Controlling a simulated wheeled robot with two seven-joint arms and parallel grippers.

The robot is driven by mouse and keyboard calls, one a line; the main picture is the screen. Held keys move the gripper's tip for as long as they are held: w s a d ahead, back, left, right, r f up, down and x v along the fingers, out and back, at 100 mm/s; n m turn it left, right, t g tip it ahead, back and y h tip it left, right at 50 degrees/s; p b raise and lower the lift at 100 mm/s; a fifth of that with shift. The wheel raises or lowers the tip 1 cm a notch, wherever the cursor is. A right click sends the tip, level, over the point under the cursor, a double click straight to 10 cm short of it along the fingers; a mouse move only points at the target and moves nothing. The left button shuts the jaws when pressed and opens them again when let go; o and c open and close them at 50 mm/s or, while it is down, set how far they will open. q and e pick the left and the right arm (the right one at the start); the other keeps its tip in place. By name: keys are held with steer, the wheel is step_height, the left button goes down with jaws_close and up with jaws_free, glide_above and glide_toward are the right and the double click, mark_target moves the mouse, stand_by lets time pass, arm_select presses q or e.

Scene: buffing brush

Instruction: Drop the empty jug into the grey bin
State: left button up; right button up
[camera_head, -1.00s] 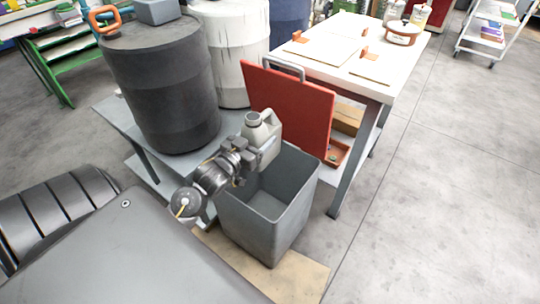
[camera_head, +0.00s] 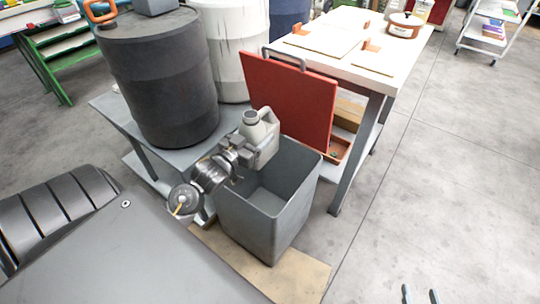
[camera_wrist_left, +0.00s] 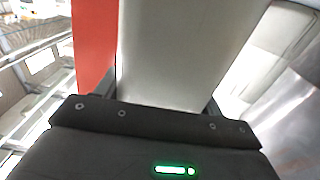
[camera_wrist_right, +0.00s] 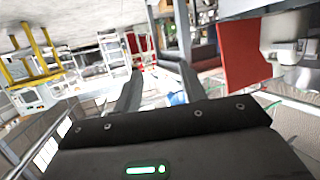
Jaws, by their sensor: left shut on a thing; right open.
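The jug (camera_head: 262,136) is pale grey with a short neck and a handle, and it is held over the back left rim of the grey bin (camera_head: 262,222). My left gripper (camera_head: 243,153) is shut on the jug. In the left wrist view the jug's pale side (camera_wrist_left: 180,55) fills the space between the fingers.
A red panel (camera_head: 290,98) with a handle stands just behind the bin. A dark drum (camera_head: 160,85) stands on a low grey bench to the left. A white-topped table (camera_head: 350,50) is at the back right. The floor at right is clear.

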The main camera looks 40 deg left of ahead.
arm_select(q)
step_height(320, 180, down, 2)
steer(key=b, duration=0.2)
steer(key=shift+f+b, duration=0.2)
steer(key=shift+b, duration=0.15)
steer(key=shift+f+b, duration=0.8)
steer(key=shift+b, duration=0.25)
steer(key=shift+f, duration=0.15)
arm_select(e)
step_height(320, 180, up, 13)
steer(key=s+a+t+y, duration=0.1)
steer(key=s+t+y, duration=0.1)
steer(key=t+y, duration=0.4)
steer(key=shift+n+t+y, duration=0.3)
steer(key=shift+n+t, duration=0.1)
steer(key=shift+t, duration=1.6)
arm_select(q)
steer(key=o, duration=1)
steer(key=shift+o, duration=0.2)
